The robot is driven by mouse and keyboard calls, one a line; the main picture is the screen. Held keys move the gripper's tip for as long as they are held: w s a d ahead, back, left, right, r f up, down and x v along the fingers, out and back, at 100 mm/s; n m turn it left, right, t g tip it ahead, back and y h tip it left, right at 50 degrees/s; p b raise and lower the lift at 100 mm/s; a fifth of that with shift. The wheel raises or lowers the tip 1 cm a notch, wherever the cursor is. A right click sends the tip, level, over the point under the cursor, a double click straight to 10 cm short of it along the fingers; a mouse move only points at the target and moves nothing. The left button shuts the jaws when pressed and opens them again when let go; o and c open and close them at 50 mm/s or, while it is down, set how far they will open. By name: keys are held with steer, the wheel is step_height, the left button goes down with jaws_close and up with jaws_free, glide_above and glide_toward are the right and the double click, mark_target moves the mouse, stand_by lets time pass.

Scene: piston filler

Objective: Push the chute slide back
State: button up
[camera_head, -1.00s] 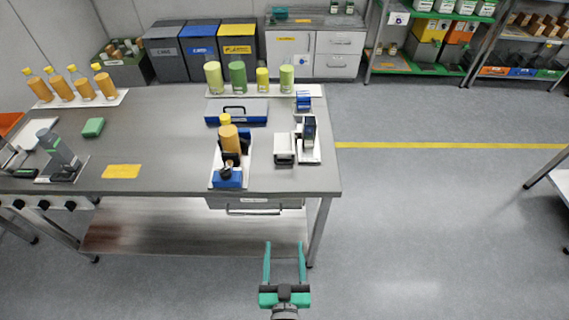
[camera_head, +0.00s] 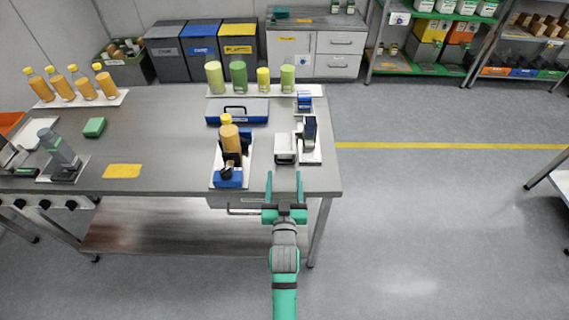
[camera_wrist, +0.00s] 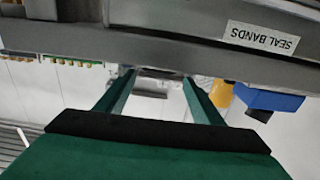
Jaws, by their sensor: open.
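My gripper (camera_head: 284,178) is open and empty at the front edge of the workbench, its fingers pointing toward the back. It lies just in front of a small white open box (camera_head: 285,149) beside a dark upright device on a white base (camera_head: 309,142). I cannot tell for certain which part here is the chute slide. The wrist view shows my open fingers (camera_wrist: 157,80) with nothing gripped between them. A drawer front labelled SEAL BANDS (camera_wrist: 260,38) crosses the top of that view.
Left of my gripper is a filling station (camera_head: 228,179) with a blue block and an orange bottle, also partly in the wrist view (camera_wrist: 268,101). A blue case (camera_head: 237,112) and green bottles (camera_head: 238,76) stand behind. The floor (camera_head: 430,210) at right is clear.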

mark_target(284, 157)
steer(key=w, duration=0.6)
steer(key=shift+w, duration=0.35)
steer(key=c, duration=1.2)
steer(key=shift+w+a, duration=0.1)
steer(key=shift+w, duration=1.65)
steer(key=shift+s, duration=0.1)
steer(key=o, duration=1.2)
steer(key=shift+a, duration=0.15)
steer(key=shift+s, duration=0.1)
steer(key=shift+d, duration=0.2)
